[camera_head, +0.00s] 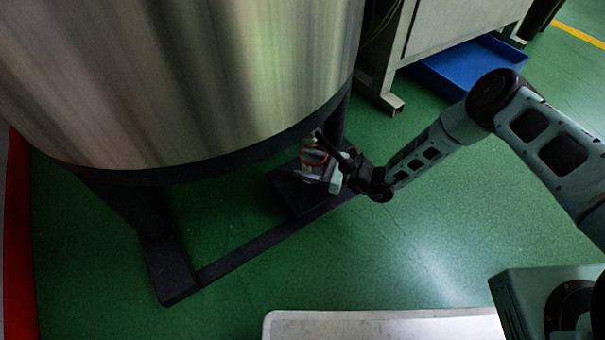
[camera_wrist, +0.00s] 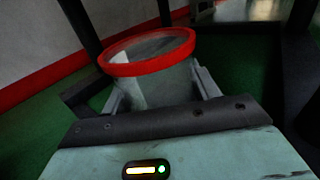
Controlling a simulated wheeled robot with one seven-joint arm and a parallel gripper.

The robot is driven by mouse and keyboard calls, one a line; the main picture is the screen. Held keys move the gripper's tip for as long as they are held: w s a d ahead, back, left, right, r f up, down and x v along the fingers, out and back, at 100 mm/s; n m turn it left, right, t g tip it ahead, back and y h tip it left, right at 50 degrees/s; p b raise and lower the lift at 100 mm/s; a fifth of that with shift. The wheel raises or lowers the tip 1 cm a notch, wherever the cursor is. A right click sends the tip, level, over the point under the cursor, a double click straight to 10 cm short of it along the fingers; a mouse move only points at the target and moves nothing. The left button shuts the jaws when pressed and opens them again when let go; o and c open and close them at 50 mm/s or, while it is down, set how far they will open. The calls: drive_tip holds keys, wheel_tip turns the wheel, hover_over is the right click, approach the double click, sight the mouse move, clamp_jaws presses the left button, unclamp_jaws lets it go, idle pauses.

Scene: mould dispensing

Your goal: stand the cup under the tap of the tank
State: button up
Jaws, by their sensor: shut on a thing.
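The tank (camera_head: 190,80) is a large brushed-metal drum on a dark frame, filling the upper left of the head view. The cup, with a red rim (camera_head: 313,157), is under the tank's lower right edge, above a dark plate (camera_head: 294,196). It also shows in the wrist view as a clear cup with a red rim (camera_wrist: 148,52). My gripper (camera_head: 328,178) is shut on the cup from the right; in the wrist view the fingers (camera_wrist: 157,95) lie on either side of it. A small pale fitting shows just above the cup in the head view; I cannot tell whether it is the tap.
Dark frame legs and a floor beam (camera_head: 255,246) stand around the cup. A blue tray (camera_head: 470,66) lies under a grey cabinet (camera_head: 455,25) at the upper right. A white surface (camera_head: 385,325) is at the bottom. Green floor is clear between them.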

sight(302, 170)
drive_tip(key=shift+a, duration=0.25)
drive_tip(key=f+b, duration=0.2)
drive_tip(key=a+f+b, duration=0.1)
drive_tip(key=shift+w+f+b, duration=0.2)
drive_tip(key=shift+w+b, duration=0.05)
drive_tip(key=shift+b, duration=0.1)
drive_tip(key=shift+f, duration=0.15)
drive_tip(key=o, duration=0.9)
drive_tip(key=shift+o, duration=0.2)
